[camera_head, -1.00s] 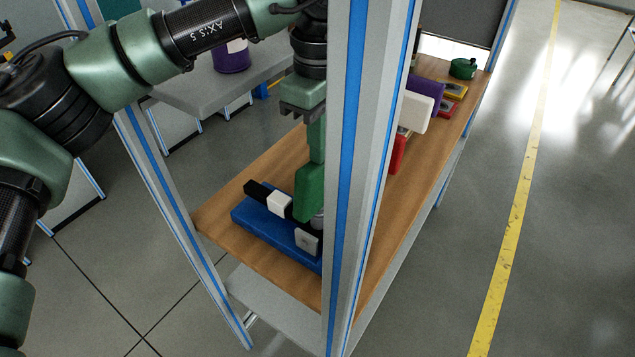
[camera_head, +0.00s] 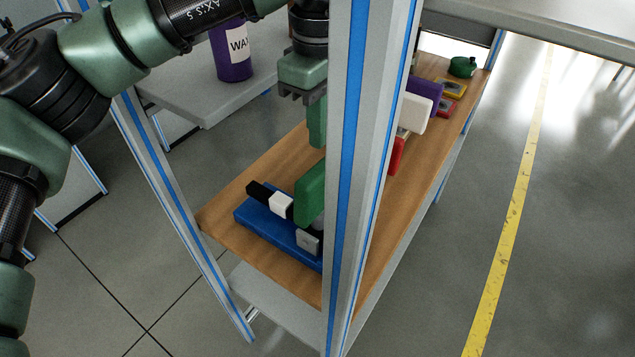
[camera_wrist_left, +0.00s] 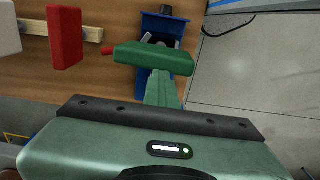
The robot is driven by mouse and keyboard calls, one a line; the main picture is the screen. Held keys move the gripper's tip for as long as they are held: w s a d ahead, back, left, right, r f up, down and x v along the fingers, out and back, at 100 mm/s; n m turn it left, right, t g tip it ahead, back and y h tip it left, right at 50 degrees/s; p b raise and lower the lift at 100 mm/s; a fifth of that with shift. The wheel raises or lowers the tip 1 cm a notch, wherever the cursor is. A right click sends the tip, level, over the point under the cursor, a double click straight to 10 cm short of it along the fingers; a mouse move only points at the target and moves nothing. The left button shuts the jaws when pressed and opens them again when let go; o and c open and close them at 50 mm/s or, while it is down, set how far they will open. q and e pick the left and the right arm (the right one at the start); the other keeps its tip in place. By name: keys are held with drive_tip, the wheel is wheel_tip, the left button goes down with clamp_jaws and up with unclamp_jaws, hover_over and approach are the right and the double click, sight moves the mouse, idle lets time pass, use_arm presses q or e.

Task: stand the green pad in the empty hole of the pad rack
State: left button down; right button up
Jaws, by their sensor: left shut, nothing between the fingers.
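The green pad (camera_head: 310,193) stands upright at the blue fixture (camera_head: 268,233), whose black bar, white block and grey block show beside it. In the left wrist view the green pad (camera_wrist_left: 150,57) lies across the blue fixture (camera_wrist_left: 180,66), just beyond my fingers. My left gripper (camera_head: 316,145) is above the pad, fingers shut and empty. The post hides part of it, and I cannot tell whether it touches the pad. The pad rack shows as a wooden rail (camera_wrist_left: 93,34) with a red pad (camera_wrist_left: 66,38) and a white pad (camera_wrist_left: 8,30). Its empty hole cannot be made out.
A grey and blue post (camera_head: 352,180) stands in front of the wooden bench (camera_head: 265,160). Purple (camera_head: 428,86) and white (camera_head: 414,113) blocks stand farther along it, with a green round item (camera_head: 462,67) at the end. A purple wax can (camera_head: 233,58) stands on the grey table (camera_head: 200,100).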

use_arm(q)
drive_tip(key=c, duration=1.7)
unclamp_jaws()
drive_tip(key=shift+r, duration=0.1)
wheel_tip(320, 180, up, 8)
drive_tip(key=b, duration=0.1)
drive_tip(key=shift+f, duration=0.25)
